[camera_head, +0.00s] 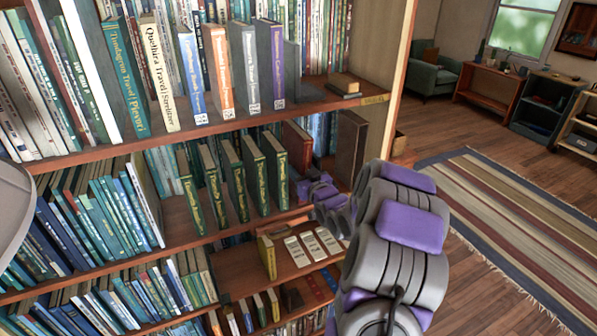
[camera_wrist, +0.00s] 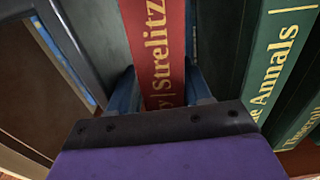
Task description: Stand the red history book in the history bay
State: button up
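The red history book (camera_head: 297,143) stands upright on the middle shelf, between a row of green books and a dark brown panel. Its red spine (camera_wrist: 158,45) with gold lettering shows large in the wrist view, reading in part "Strelitz". My gripper (camera_head: 322,188) is at the spine, low down. In the wrist view my gripper's blue fingers (camera_wrist: 162,88) lie close against both sides of the book. The book's lower end is hidden behind my gripper's purple body. No sign names the history bay in readable form.
Green books with gold lettering (camera_head: 230,180) stand spaced out left of the red book; one reads "The Annals" (camera_wrist: 275,85). The dark brown panel (camera_head: 347,148) stands at right. A lower shelf (camera_head: 250,262) holds white cards. Open floor (camera_head: 480,265) lies right of the bookcase.

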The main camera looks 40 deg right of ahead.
jog(key=shift+o, duration=0.7)
jog(key=shift+d, duration=0.1)
jog(key=shift+o, duration=0.3)
jog(key=shift+a+r, duration=0.2)
jog(key=shift+a, duration=0.85)
jog(key=shift+d+f, duration=0.15)
jog(key=shift+d, duration=0.7)
jog(key=v, duration=1.2)
jog(key=shift+a+b, duration=0.3)
jog(key=shift+a, duration=0.1)
